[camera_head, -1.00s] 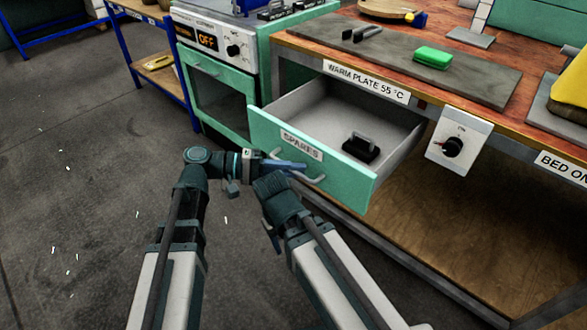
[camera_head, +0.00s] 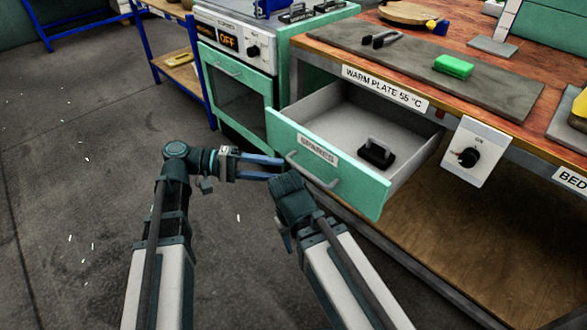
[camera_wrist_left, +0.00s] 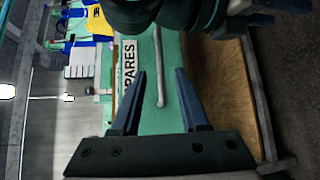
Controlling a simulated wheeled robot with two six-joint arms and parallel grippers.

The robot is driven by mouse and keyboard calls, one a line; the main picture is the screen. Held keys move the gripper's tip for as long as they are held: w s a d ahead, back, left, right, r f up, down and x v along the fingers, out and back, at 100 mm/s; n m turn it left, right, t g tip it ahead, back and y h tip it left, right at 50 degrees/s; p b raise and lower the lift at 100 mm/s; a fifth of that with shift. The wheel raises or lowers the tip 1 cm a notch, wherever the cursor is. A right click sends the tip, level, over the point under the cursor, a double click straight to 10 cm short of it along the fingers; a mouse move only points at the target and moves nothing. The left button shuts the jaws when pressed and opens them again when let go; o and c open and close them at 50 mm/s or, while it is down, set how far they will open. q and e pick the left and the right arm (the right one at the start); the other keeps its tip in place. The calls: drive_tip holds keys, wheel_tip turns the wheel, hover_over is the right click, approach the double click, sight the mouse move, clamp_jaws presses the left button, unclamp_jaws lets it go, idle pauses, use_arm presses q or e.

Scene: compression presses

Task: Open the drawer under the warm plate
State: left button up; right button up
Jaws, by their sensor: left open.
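The green drawer (camera_head: 345,178) labelled SPARES stands pulled out beneath the bench edge labelled WARM PLATE 55 °C. Its grey interior shows, with a black handled block (camera_head: 376,153) inside. The drawer's bar handle (camera_head: 313,172) is on its front; it also shows in the left wrist view (camera_wrist_left: 158,70). My left gripper (camera_head: 276,168) is open and empty, with its blue fingers just left of the handle and apart from it. In the left wrist view its fingers (camera_wrist_left: 160,80) appear on either side of the handle. My right gripper is mostly hidden by its own wrist.
The warm plate (camera_head: 490,90) lies on the bench with a green block (camera_head: 453,66) on it. A knob box (camera_head: 473,151) is on the bench front, right of the drawer. A green oven (camera_head: 235,90) stands left of the drawer. Open floor lies to the left.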

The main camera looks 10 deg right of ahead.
use_arm(q)
drive_tip(key=a, duration=0.4)
drive_tip(key=shift+w+a+r, duration=0.3)
drive_tip(key=shift+a, duration=0.05)
